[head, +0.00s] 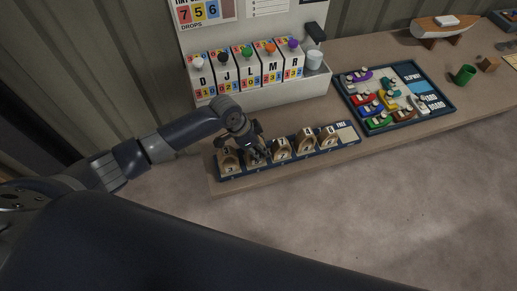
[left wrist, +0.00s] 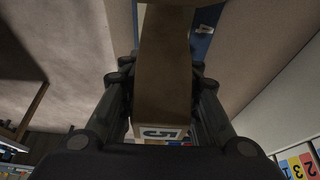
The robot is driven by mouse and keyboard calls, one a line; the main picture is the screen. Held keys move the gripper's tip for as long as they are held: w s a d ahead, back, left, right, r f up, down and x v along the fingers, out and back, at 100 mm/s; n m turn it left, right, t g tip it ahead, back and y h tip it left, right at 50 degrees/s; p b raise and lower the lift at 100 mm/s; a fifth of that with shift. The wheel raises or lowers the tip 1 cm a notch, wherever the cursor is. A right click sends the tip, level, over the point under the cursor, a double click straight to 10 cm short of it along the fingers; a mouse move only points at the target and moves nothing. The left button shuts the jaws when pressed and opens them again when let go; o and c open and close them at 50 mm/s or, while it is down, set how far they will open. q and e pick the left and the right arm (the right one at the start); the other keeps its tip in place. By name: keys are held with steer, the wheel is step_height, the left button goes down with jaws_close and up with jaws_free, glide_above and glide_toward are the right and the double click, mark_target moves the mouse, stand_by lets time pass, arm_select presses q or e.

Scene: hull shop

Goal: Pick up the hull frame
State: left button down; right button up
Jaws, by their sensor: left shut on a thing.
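My left gripper (head: 257,154) is over the second place from the left of a dark blue rack (head: 345,133). It is shut on a brown wooden hull frame, which shows large between the fingers in the left wrist view (left wrist: 165,70). That frame has a pale label with one dark character; I cannot read it surely. In the head view the gripper partly hides it, and I cannot tell whether it is clear of the rack. Other hull frames stand upright in the rack: one (head: 228,160) to the left, several (head: 281,148) to the right. My right gripper is not in view.
Behind the rack is a white unit with lettered, numbered panels and coloured knobs (head: 247,68). To the right lie a dark tray of small coloured boats (head: 437,104), a green cup (head: 464,75) and a model boat (head: 444,27). The bench front edge runs close before the rack.

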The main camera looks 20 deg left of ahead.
arm_select(q)
steer(key=s+r+b, duration=0.2)
steer(key=s, duration=0.6)
steer(key=s+r+b, duration=0.2)
steer(key=s+b, duration=0.1)
steer(key=s, duration=0.5)
steer(key=shift+d+r, duration=0.25)
steer(key=shift+r, duration=0.05)
step_height(320, 180, up, 7)
steer(key=p, duration=0.8)
steer(key=shift+w, duration=0.1)
